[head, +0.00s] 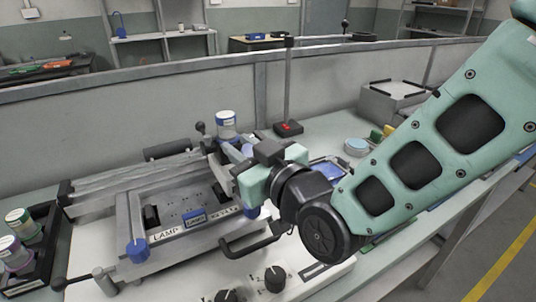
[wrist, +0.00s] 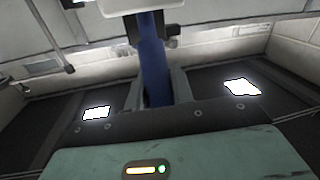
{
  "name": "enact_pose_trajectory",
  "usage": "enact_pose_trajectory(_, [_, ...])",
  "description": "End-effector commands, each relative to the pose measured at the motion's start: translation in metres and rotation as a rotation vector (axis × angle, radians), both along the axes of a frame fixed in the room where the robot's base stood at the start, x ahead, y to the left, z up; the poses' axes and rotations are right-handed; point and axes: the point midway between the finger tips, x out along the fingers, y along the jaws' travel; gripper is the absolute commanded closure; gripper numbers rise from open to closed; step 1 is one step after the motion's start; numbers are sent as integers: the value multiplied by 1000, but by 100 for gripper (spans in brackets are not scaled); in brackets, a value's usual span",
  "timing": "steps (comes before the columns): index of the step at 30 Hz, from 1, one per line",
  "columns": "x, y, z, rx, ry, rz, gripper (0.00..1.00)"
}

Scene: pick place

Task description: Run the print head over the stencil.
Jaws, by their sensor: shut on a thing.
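My gripper (head: 225,172) is at the right end of a grey metal press frame. In the wrist view its fingers (wrist: 158,90) are shut on a blue upright handle (wrist: 153,50), which appears to belong to the print head. The handle joins a pale block at the top of that view. In the head view my gripper hides most of the held part. The stencil (head: 172,214) appears to be the grey plate with small holes inside the frame, left of my gripper. Lettering reading LAMP shows at its front edge. Contact between print head and stencil cannot be told.
A white-and-blue jar (head: 227,122) stands just behind my gripper. A black rack (head: 42,255) of jars is at left. Black knobs (head: 274,279) and a lever (head: 250,243) are in front. A post (head: 289,85) rises behind. A low partition (head: 180,85) bounds the bench.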

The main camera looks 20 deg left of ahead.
Motion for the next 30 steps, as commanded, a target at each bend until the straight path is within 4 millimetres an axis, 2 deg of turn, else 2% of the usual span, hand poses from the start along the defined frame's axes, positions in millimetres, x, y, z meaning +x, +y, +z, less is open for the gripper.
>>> enact_pose_trajectory(3, [-22, 27, -4, 4, 0, 8, 100])
enact_pose_trajectory(18, [-126, 118, -1, 2, 2, 9, 100])
enact_pose_trajectory(24, [-162, 149, 0, 1, 1, 7, 100])
enact_pose_trajectory(30, [-188, 171, 0, 0, 1, 5, 100])
